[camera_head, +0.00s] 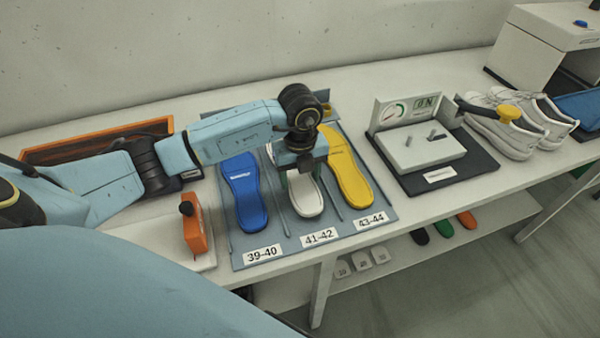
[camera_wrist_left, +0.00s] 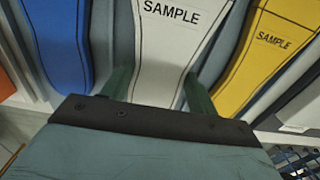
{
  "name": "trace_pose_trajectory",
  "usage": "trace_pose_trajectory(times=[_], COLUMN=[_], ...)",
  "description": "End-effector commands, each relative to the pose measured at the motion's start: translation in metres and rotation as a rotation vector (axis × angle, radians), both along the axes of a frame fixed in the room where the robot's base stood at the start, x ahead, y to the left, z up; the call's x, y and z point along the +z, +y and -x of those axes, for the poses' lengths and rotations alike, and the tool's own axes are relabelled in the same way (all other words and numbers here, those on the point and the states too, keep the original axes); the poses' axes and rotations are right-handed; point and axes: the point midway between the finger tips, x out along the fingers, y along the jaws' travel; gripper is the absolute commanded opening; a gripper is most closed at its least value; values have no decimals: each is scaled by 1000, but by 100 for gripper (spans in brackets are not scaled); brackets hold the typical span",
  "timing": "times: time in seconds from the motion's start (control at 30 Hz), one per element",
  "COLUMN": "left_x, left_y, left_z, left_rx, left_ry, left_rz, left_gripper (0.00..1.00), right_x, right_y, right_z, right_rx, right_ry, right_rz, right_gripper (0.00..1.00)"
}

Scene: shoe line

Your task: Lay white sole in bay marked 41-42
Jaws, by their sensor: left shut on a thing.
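The white sole (camera_head: 308,199) lies over the middle bay, marked 41-42 (camera_head: 319,236), with its long side along the bay. My left gripper (camera_head: 298,174) is above it, its fingers on either side of the sole and shut on it; the gripper and wrist hide the sole's upper part. In the left wrist view the white sole (camera_wrist_left: 165,50) bears the word SAMPLE and runs between the green fingers. Whether it rests fully on the bay floor I cannot tell. My right gripper is not in view.
A blue sole (camera_head: 246,195) lies in bay 39-40 and a yellow sole (camera_head: 350,178) in bay 43-44, close on both sides. Thin dividers separate the bays. An orange block (camera_head: 194,232) stands left of the rack (camera_head: 387,218). A gauge device (camera_head: 422,150) stands to the right.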

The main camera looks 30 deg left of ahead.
Motion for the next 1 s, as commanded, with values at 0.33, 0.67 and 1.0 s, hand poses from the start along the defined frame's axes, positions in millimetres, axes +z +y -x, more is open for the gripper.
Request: trace_pose_trajectory(times=[0.33, 0.67, 1.0], left_x=[-14, -14, -12], left_y=[0, 0, 0], left_z=[0, 0, 0], left_rx=[-1, -1, 0], left_ry=[-2, -1, 0], left_rz=[1, 1, 0], left_gripper=[30, 81, 85], right_x=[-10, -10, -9], right_y=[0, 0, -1], right_z=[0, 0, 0], right_rx=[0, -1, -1], right_ry=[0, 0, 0], right_rz=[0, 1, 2], right_gripper=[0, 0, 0])
